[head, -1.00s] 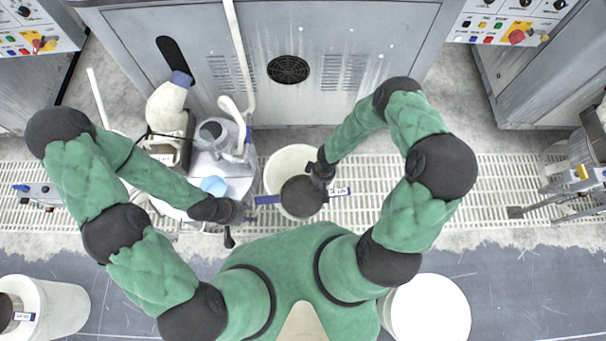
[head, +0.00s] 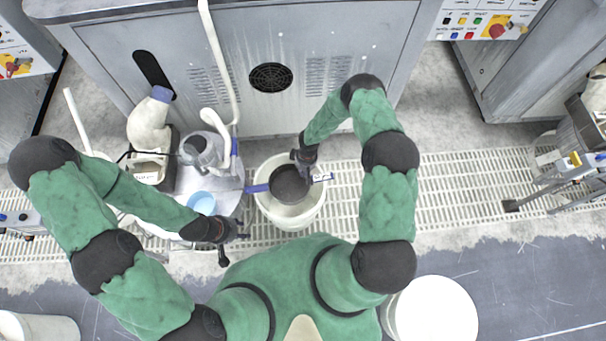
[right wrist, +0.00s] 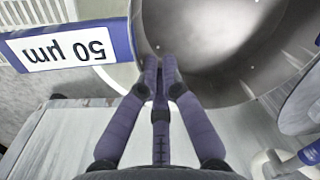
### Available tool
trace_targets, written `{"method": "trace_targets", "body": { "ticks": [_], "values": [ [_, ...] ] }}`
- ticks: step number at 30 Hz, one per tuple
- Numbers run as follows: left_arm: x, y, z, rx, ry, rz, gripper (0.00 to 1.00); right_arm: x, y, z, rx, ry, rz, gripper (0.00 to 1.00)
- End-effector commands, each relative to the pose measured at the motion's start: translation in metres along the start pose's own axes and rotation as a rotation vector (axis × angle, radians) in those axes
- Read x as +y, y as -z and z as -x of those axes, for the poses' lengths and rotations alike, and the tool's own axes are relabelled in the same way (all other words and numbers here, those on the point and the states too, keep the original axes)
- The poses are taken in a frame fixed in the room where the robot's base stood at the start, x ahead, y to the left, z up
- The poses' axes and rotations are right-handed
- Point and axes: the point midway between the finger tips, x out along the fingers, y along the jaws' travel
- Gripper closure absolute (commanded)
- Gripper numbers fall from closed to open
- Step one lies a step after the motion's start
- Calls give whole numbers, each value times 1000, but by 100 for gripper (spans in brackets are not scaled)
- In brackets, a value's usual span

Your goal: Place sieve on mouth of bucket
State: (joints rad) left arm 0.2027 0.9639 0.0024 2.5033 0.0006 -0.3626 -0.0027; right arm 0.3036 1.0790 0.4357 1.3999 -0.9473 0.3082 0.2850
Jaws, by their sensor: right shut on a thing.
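The sieve (head: 290,186) is dark and round, with blue tabs on its left and right; the right tab carries a white label. It is over the mouth of the white bucket (head: 311,212), whose rim shows around its front and sides. I cannot tell whether the tabs touch the rim. My right gripper (head: 303,160) is shut on the sieve's far edge. In the right wrist view its fingers (right wrist: 160,75) pinch the sieve wall, beside the "50 µm" tab (right wrist: 70,48). My left gripper (head: 240,238) is empty, fingers spread, left of the bucket.
A round table (head: 226,200) left of the bucket holds a jug-like container (head: 204,150) and a light blue cup (head: 202,203). A grey machine cabinet (head: 330,40) stands behind. A white round container (head: 435,312) stands front right.

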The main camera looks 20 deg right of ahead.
Motion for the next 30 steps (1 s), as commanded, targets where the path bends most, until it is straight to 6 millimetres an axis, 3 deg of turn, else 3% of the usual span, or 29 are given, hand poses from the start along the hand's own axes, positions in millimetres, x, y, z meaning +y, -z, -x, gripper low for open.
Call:
{"method": "trace_targets", "body": {
  "ticks": [2,11,17,28,30],
  "values": [
    [-2,0,-6,0,0,0,60,4,6,-10,0,-1,-1,100],
    [-5,1,-13,0,0,0,60,12,16,-22,0,-1,-1,100],
    [-9,1,-24,0,0,0,60,14,16,-49,-1,0,-1,100],
    [-8,1,-23,0,0,0,60,14,15,-52,0,0,0,100],
    [-8,1,-23,0,0,0,60,14,15,-52,-1,1,0,79]
  ]
}}
